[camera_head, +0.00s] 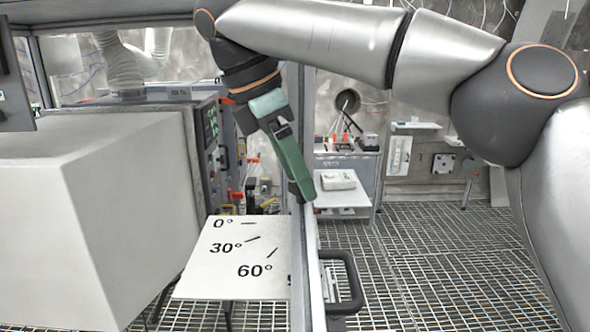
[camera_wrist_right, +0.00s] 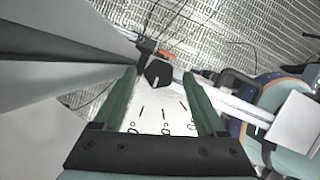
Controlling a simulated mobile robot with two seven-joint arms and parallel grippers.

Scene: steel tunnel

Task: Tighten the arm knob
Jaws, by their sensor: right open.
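The knob (camera_wrist_right: 158,72) is small and black and shows in the right wrist view, between the tips of my right gripper (camera_wrist_right: 159,80) in the picture. Its green fingers stand apart with a clear gap on both sides of the knob. I cannot tell how far the knob is from the fingertips in depth. In the head view, my right gripper (camera_head: 303,192) points down beside the upright metal post, and I cannot make out the knob there. A white plate (camera_head: 205,277) marked 0°, 30° and 60° lies below; it also shows between the fingers (camera_wrist_right: 150,119). My left gripper is not in view.
A large pale box-shaped housing (camera_head: 90,200) fills the left. A grey metal post (camera_head: 298,240) stands close to my right gripper, with a black handle (camera_head: 350,285) at its lower right. A small white table (camera_head: 345,197) stands behind. The grated floor at right is open.

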